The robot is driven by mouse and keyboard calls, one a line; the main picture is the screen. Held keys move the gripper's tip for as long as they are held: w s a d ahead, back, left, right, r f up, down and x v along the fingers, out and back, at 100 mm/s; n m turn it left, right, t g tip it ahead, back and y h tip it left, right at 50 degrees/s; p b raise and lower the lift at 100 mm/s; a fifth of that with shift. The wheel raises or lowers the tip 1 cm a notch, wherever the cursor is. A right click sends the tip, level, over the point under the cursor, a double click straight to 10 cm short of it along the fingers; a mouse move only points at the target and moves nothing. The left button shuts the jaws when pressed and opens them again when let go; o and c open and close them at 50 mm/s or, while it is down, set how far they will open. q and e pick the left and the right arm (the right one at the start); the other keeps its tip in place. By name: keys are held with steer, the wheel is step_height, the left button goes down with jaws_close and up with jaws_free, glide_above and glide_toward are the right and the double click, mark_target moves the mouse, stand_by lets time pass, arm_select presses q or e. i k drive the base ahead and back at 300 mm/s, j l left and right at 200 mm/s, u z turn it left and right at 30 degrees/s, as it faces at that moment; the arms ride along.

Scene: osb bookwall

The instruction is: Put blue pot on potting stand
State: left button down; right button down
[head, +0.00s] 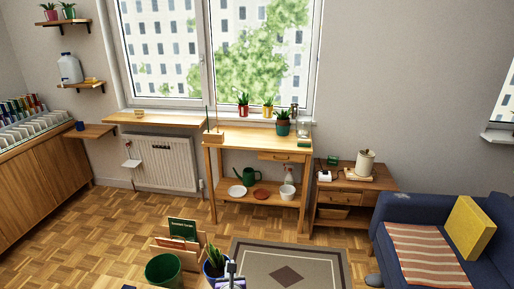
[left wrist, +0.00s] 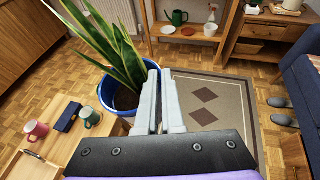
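The blue pot (head: 208,270) holds a tall green snake plant and shows at the bottom of the head view, cut by the frame edge. In the left wrist view the blue pot (left wrist: 104,104) is at upper left, with dark soil inside. My left gripper (left wrist: 158,73) is at the pot's right side, its two fingers close together with the rim between their tips. It also shows in the head view (head: 231,267). The wooden potting stand (head: 258,139) is under the window, with a lower shelf. My right gripper is not in view.
On the stand's top a potted plant (head: 283,123) stands at right and a wooden holder (head: 213,136) at left; the middle is clear. A green bin (head: 164,270) and a box of folders (head: 183,232) are left of the pot. A rug (head: 290,250) lies in front.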

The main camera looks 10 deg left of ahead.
mark_target(259, 137)
steer(key=i+z, duration=0.15)
steer(key=i, duration=0.25)
steer(key=i+j+z, duration=0.2)
steer(key=i, duration=0.2)
steer(key=i+j+z, duration=0.15)
steer(key=i, duration=0.25)
steer(key=i+j+z, duration=0.45)
steer(key=i+j, duration=0.4)
steer(key=j, duration=0.2)
steer(key=i+j, duration=0.2)
steer(key=j, duration=0.2)
steer(key=i+j, duration=0.15)
steer(key=j, duration=0.2)
steer(key=i+j, duration=0.2)
steer(key=j, duration=0.2)
steer(key=i+j, duration=0.15)
steer(key=j, duration=0.2)
steer(key=i+j, duration=0.2)
steer(key=j, duration=0.15)
steer(key=z, duration=0.05)
